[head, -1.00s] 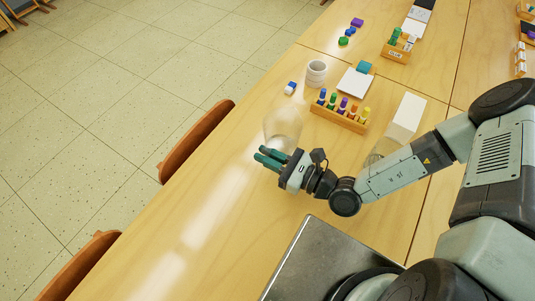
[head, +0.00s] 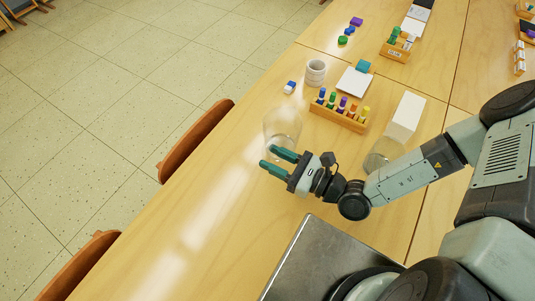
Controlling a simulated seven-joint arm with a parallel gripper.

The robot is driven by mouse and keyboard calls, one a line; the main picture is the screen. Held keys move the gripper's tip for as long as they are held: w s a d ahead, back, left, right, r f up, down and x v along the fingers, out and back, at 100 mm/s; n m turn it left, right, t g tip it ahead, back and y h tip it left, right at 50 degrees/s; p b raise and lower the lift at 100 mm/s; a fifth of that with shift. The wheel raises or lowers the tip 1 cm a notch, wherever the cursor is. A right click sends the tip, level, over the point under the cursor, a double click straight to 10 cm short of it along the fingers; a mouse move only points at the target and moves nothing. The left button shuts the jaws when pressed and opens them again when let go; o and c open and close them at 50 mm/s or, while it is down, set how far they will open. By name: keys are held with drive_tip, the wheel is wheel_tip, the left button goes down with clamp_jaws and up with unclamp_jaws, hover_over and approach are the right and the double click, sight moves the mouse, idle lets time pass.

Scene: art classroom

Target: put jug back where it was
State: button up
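A clear glass jug (head: 281,127) stands upright on the wooden table near its left edge. My gripper (head: 277,160) is just in front of the jug, at its near side. Its two green fingers are spread apart with nothing seen between them. A second clear glass vessel (head: 378,158) stands behind my forearm and is partly hidden by it.
A metal plate (head: 325,255) lies nearer. Chairs (head: 195,139) line the left edge. The table's near left is clear.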

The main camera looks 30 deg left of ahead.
drive_tip(key=d, duration=0.9)
drive_tip(key=shift+w+d, duration=0.15)
drive_tip(key=shift+d, duration=0.25)
